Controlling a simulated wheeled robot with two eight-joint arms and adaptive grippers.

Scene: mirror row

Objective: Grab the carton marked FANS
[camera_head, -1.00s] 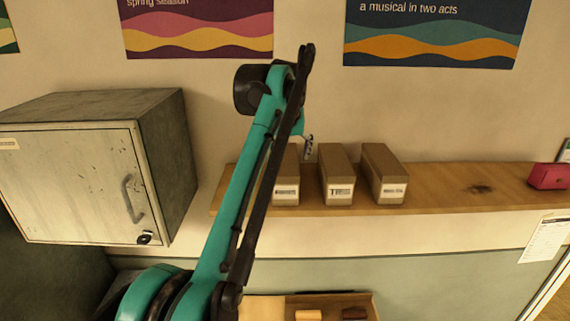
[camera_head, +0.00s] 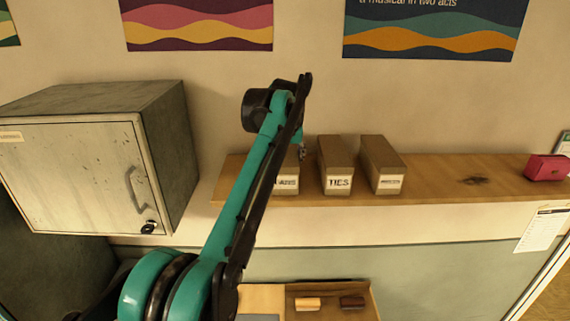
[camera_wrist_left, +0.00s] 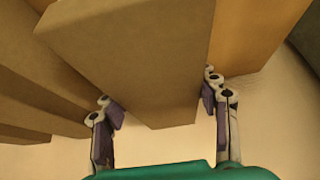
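Three brown cartons stand side by side on a wooden shelf. The middle carton (camera_head: 338,160) reads TIES. The right carton (camera_head: 381,160) has a label too small to read. The left carton (camera_head: 288,186) is partly hidden by my left arm, and its label is only partly visible, so I cannot confirm FANS. My left gripper (camera_head: 301,152) is mostly hidden behind the arm at the left carton. In the left wrist view its fingers (camera_wrist_left: 163,106) stand apart on either side of a carton (camera_wrist_left: 140,60); firm contact is not clear. My right gripper is not in view.
A grey cabinet (camera_head: 80,170) hangs at the left. Below is an open box (camera_head: 372,295) with small items. In the wrist view other cartons (camera_wrist_left: 40,95) stand close at left.

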